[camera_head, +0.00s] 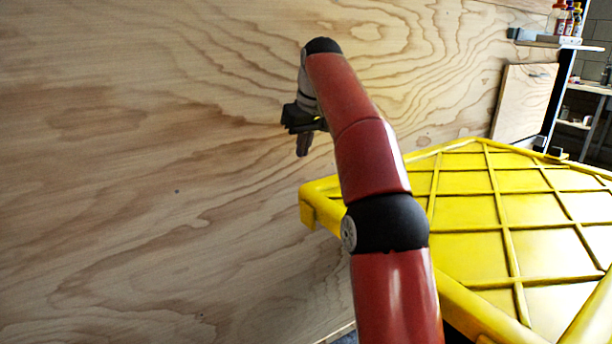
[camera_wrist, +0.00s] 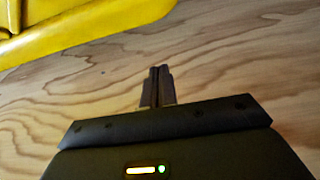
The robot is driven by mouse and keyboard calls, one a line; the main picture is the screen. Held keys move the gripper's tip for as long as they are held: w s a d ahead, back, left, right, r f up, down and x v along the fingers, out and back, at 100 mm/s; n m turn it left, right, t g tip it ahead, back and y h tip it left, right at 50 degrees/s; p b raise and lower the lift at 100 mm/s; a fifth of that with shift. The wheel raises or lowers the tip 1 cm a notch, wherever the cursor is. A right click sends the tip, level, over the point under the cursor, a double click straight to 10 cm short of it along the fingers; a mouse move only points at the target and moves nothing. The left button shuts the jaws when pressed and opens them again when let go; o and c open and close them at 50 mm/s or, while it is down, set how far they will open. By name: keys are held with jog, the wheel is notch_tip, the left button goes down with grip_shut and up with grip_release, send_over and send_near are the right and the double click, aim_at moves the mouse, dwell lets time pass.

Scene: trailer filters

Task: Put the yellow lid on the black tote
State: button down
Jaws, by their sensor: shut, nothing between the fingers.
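The yellow lid (camera_head: 470,209) is a large ribbed panel with a raised rim, at the right of the head view. Its near right part runs out of the frame. A piece of its yellow edge also shows at the top left of the wrist view (camera_wrist: 75,22). My gripper (camera_head: 303,152) hangs beyond the lid's left corner, in front of the plywood, with its fingers pointing down. In the wrist view its two fingers (camera_wrist: 158,72) are together and empty, apart from the lid. I cannot make out the black tote; only a dark patch shows below the lid's near edge.
A plywood wall (camera_head: 150,170) fills the left and back, close behind my gripper. A smaller wooden panel (camera_head: 524,100) leans at the back right. Beyond it are a shelf with bottles (camera_head: 562,40) and a rack (camera_head: 588,88). My arm hides part of the lid's left edge.

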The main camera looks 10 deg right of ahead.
jog(key=b+x, duration=0.1)
jog(key=x, duration=0.6)
jog(key=shift+f, duration=0.35)
jog(key=shift+s+f, duration=0.2)
jog(key=shift+s, duration=0.05)
jog(key=shift+s+d+r+b, duration=0.1)
jog(key=shift+s+d+b, duration=0.25)
jog(key=shift+s, duration=0.45)
jog(key=shift+s+d+r+b, duration=0.1)
jog(key=shift+s+d+b, duration=0.2)
jog(key=shift+s, duration=0.5)
jog(key=s+d+b, duration=0.2)
jog(key=s, duration=0.3)
jog(key=s+d+b, duration=0.2)
jog(key=s, duration=0.3)
jog(key=s+d+b, duration=0.1)
jog(key=s, duration=0.4)
jog(key=shift+s+d+f+b, duration=0.1)
jog(key=shift+s+d+b, duration=0.3)
